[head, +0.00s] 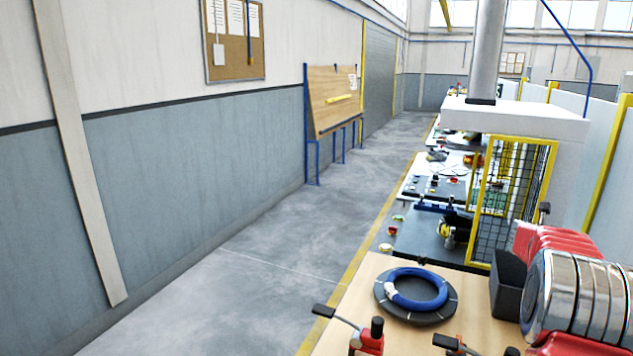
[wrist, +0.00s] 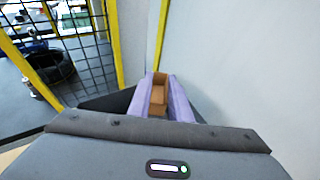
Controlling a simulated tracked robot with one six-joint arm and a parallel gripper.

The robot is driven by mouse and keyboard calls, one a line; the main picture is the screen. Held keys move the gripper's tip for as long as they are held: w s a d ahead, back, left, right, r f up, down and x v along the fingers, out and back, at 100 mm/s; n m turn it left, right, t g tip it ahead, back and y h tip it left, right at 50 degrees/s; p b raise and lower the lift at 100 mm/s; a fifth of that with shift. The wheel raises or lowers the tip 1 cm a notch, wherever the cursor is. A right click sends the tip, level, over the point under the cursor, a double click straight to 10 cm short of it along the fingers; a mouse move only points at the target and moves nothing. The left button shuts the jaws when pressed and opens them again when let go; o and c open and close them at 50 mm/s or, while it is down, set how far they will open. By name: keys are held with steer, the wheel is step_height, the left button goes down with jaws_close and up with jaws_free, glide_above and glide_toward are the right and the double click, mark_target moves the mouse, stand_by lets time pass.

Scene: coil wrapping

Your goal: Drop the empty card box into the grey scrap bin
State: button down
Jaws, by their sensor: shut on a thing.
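My gripper (wrist: 160,80) shows in the wrist view with its two pale lavender fingers shut on the small brown card box (wrist: 158,94). The box's top looks open, and its lower part is hidden by the gripper body. A dark grey bin (head: 508,288) stands on the wooden bench at the right of the head view. In the wrist view, a dark shape (wrist: 108,101) that looks like this bin shows behind and beside the fingers. I cannot tell how high the box is above it. The box and fingers do not show clearly in the head view.
A blue coil (head: 417,287) lies on a dark round turntable (head: 385,306) on the bench, with red clamps (head: 368,340) in front. A yellow-framed mesh guard (head: 510,185) stands behind the bin. A pale wall panel (wrist: 240,70) is close on the right. The floor at left is clear.

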steer(key=shift+f, duration=2.4)
steer(key=c, duration=1.5)
jaws_free()
steer(key=shift+c, duration=0.2)
steer(key=shift+a, duration=0.1)
steer(key=v, duration=1.3)
steer(key=shift+s+a, duration=0.2)
steer(key=shift+a, duration=0.05)
